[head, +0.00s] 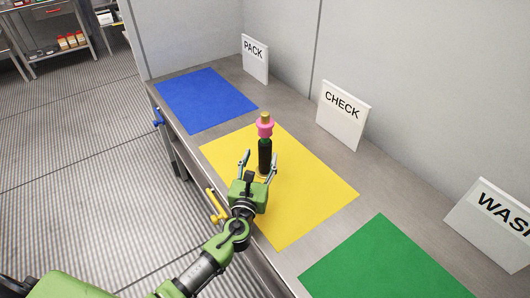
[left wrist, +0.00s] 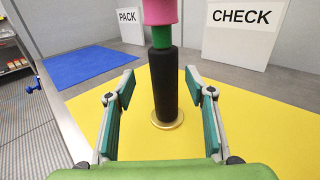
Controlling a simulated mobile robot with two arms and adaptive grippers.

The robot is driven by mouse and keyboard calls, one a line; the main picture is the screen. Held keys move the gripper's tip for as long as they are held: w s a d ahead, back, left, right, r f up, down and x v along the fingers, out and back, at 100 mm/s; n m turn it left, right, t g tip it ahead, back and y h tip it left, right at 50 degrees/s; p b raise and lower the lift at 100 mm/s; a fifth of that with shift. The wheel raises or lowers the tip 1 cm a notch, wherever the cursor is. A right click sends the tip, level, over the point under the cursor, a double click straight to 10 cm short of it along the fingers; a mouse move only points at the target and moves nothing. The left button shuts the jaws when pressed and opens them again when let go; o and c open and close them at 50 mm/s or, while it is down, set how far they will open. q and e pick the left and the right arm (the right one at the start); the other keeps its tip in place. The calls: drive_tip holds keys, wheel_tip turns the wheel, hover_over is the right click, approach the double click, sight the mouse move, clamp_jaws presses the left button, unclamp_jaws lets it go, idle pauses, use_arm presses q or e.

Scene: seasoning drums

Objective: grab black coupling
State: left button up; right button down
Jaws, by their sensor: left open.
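The black coupling (head: 265,156) stands upright on the yellow mat (head: 318,190), as a black cylinder on a gold round base (left wrist: 168,119). A green ring (left wrist: 167,38) and a pink part (head: 265,129) sit above it, with a gold piece (head: 265,117) on top. My left gripper (head: 259,166) is open, low over the yellow mat. In the left wrist view, its two green-padded fingers (left wrist: 158,85) are spread to either side of the black cylinder, with gaps on both sides. My right gripper is not in view.
A blue mat (head: 206,99) lies at the far left of the counter and a green mat (head: 385,262) at the near right. PACK (head: 255,59), CHECK (head: 342,114) and WASH (head: 492,222) signs stand along the wall.

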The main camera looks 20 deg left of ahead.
sight(264, 153)
use_arm(q)
drive_tip(key=w, duration=0.3)
drive_tip(key=shift+w+d+r, duration=0.15)
drive_tip(key=shift+w, duration=0.8)
clamp_jaws()
drive_tip(key=shift+r, duration=0.15)
